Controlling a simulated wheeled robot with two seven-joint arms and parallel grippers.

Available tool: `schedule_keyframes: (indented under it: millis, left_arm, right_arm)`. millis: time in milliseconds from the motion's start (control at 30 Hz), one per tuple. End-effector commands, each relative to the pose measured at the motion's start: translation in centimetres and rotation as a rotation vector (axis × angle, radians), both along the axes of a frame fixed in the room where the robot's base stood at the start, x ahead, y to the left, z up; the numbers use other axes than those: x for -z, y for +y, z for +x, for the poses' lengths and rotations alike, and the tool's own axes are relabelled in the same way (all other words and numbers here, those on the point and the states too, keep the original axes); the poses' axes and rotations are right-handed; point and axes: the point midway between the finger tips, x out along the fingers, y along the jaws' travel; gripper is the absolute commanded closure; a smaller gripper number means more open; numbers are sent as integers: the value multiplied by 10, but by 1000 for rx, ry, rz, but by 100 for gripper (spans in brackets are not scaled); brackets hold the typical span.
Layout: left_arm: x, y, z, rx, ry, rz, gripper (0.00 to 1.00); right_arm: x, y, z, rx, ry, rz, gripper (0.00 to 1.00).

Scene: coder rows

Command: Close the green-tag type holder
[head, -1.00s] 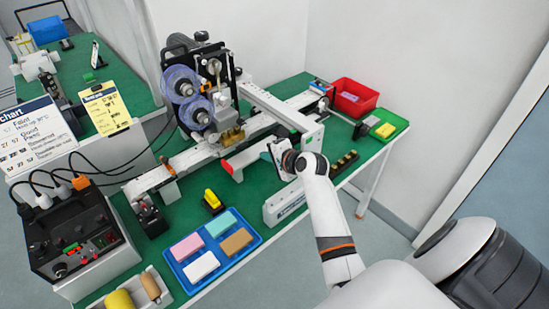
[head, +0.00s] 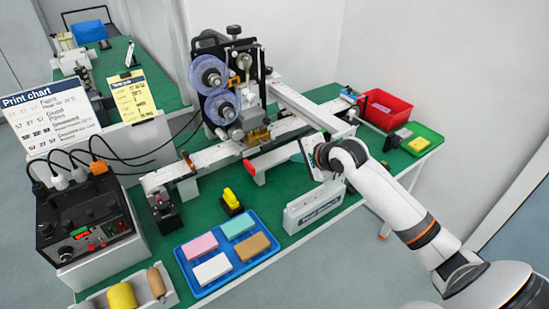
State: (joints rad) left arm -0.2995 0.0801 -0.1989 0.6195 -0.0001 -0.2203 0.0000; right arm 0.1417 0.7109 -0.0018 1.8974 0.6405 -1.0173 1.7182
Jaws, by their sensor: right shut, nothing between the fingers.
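My right gripper (head: 309,157) is over the green worktable (head: 292,185), at the front of the coder machine (head: 235,90), by the end of its red-ended bar (head: 250,168). It is shut and appears empty; its fingertips are small and partly hidden by the hand. I cannot make out a green tag on any type holder. A small dark block (head: 392,142) stands beside the green tray at the right, but I cannot tell whether it is a type holder. My right arm covers part of the table's right side. My left gripper is not in view.
A red bin (head: 386,108) and a green tray (head: 426,138) stand at the back right. A blue tray (head: 188,254) of coloured blocks lies front left, near a yellow-topped device (head: 231,199). A white labelled stand (head: 318,206) is below my gripper. A control box (head: 85,220) stands left.

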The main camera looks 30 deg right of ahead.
Motion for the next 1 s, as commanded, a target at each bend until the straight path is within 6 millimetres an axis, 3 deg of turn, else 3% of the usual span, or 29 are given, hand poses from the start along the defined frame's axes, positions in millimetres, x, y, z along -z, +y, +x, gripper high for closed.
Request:
schedule_keyframes:
  millis: [267, 700, 1000]
  left_arm:
    - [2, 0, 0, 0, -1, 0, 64]
    - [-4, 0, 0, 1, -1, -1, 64]
    - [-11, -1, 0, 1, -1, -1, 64]
  right_arm:
    - [11, 0, 10, 11, 16, 3, 100]
    - [62, 6, 79, 11, 16, 2, 100]
    - [55, 9, 113, 10, 14, 0, 100]
